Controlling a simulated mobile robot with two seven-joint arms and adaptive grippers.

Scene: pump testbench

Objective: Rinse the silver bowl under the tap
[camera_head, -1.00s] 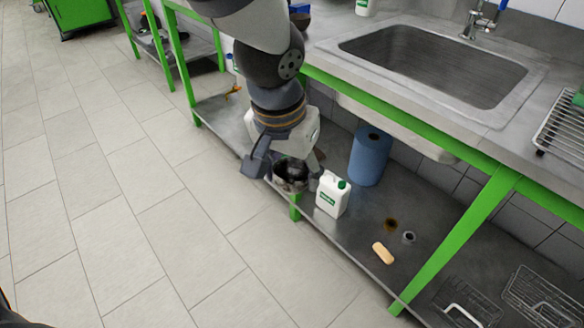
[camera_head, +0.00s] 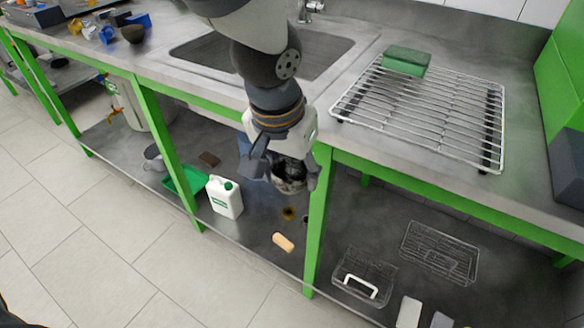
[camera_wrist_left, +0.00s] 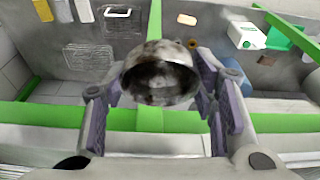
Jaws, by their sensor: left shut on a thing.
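My left gripper (camera_head: 283,172) is shut on the silver bowl (camera_head: 289,178), which hangs in front of the green bench frame, below the worktop edge. In the left wrist view the bowl (camera_wrist_left: 160,74) sits between the two fingers of the gripper (camera_wrist_left: 160,100), with its dark, stained-looking inside facing the camera. The tap (camera_head: 312,8) stands behind the sink (camera_head: 330,62), at the top of the head view; only its lower part shows. My left arm covers part of the sink. My right gripper is not in view.
A white canister (camera_head: 225,198) and a tan block (camera_head: 283,242) are on the lower shelf. Wire baskets (camera_head: 364,277) lie further right. Bare worktop separates sink and rack.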

